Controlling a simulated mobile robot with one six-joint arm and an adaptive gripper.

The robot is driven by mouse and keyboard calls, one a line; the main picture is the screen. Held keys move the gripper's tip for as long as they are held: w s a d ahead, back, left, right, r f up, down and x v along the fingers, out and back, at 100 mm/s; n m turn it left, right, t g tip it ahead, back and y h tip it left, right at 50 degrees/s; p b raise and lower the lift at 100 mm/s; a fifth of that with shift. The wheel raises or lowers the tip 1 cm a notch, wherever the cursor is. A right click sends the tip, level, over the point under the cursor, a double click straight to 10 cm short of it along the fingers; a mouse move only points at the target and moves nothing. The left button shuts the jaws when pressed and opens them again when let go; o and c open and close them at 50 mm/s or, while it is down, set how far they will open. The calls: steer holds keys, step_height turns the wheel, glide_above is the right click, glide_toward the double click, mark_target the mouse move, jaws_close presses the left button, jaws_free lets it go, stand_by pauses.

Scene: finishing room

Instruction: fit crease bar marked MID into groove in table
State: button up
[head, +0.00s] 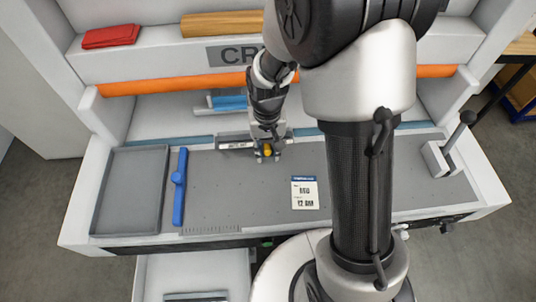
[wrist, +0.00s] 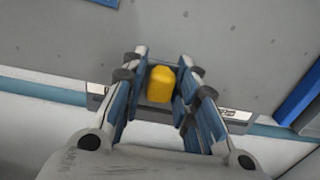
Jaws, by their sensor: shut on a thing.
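The crease bar (head: 237,145) is a slim silver-grey bar with a dark-lettered label, too small to read. It lies crosswise at the table's back edge, and its ends show on both sides of the fingers in the wrist view (wrist: 238,115). My gripper (head: 267,151) is shut on its yellow knob (wrist: 161,84), which sits between the fingers. The bar's middle is hidden by the fingers. A teal strip (head: 170,140) runs along the back of the grey table (head: 240,195). I cannot make out the groove, or whether the bar is above it or in it.
A white card (head: 305,193) lies on the table right of centre. A grey tray (head: 132,190) and a blue tool (head: 180,187) are at the left. A lever device (head: 450,152) stands at the right. An orange roll (head: 180,84) spans behind. A drawer (head: 195,272) is open below.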

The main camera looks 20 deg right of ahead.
mark_target(266, 140)
steer(key=w, duration=0.2)
steer(key=w+f, duration=0.1)
steer(key=w, duration=0.1)
steer(key=w+d, duration=0.1)
steer(key=w, duration=0.1)
steer(key=shift+f+b, duration=0.3)
steer(key=shift+s+f+b, duration=0.1)
steer(key=shift+f+b, duration=0.75)
steer(key=shift+f, duration=0.35)
steer(key=shift+f, duration=0.6)
stand_by(0.4)
steer(key=shift+s+f+b, duration=0.25)
steer(key=shift+f+b, duration=0.05)
steer(key=shift+b, duration=0.1)
steer(key=o, duration=1.2)
steer(key=shift+f, duration=0.1)
steer(key=shift+w, duration=0.1)
step_height(266, 140, up, 12)
steer(key=shift+r, duration=0.15)
